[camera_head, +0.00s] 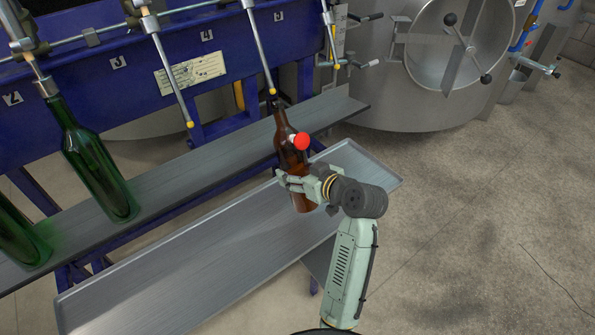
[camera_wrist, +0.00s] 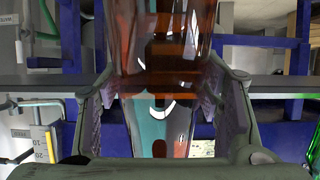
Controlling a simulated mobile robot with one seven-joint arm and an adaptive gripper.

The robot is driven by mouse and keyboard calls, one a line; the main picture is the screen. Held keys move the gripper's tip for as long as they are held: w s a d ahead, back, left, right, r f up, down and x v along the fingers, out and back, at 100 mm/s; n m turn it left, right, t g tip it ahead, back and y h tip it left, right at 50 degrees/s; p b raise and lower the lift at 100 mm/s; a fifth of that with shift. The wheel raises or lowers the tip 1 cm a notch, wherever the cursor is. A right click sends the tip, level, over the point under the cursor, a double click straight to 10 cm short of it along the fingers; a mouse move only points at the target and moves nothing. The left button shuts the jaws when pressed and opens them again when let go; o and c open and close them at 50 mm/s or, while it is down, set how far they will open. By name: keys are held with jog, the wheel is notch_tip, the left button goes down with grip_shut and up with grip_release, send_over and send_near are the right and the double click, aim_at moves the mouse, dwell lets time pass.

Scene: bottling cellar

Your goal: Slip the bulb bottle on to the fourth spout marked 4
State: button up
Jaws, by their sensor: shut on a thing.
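The brown glass bulb bottle (camera_head: 284,126) is upright, tilted slightly in the head view. My gripper (camera_head: 284,180) is shut around its lower body. In the wrist view the brown glass (camera_wrist: 160,50) fills the space between my fingers (camera_wrist: 160,110). The spout marked 4 (camera_head: 260,48) is a thin metal tube with a yellow tip. The number 4 plate (camera_head: 207,34) is on the blue frame left of this spout.
A green bottle (camera_head: 95,165) hangs on a spout at left, with another green bottle (camera_head: 18,235) beside it. Empty spouts (camera_head: 170,75) (camera_head: 330,38) flank the fourth. A grey shelf (camera_head: 180,188) and lower tray (camera_head: 200,262) run below. A red round thing (camera_head: 300,140) overlaps the bottle's shoulder.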

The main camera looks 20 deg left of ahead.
aim_at(278, 100)
jog(key=shift+r, duration=0.1)
jog(key=shift+w+a+r+p, duration=0.85)
jog(key=shift+a+r+p, duration=0.25)
jog(key=shift+r+p, duration=1.55)
jog(key=shift+w+a+r+p, duration=0.95)
jog(key=shift+r+p, duration=1.05)
jog(key=shift+r, duration=1.25)
jog(key=shift+w+a+r+p, duration=0.75)
jog(key=shift+a+r+p, duration=0.45)
jog(key=shift+r+p, duration=1.45)
jog(key=shift+a+f+b, duration=0.1)
jog(key=shift+b, duration=0.75)
jog(key=w+a+f+t+y+b, duration=0.2)
jog(key=w+a+f+b, duration=0.1)
jog(key=b, duration=0.8)
jog(key=shift+w+a+f+y, duration=0.3)
jog(key=shift+a+y, duration=0.1)
jog(key=shift+a, duration=0.35)
jog(key=shift+r, duration=0.15)
jog(key=shift+f+b, duration=0.95)
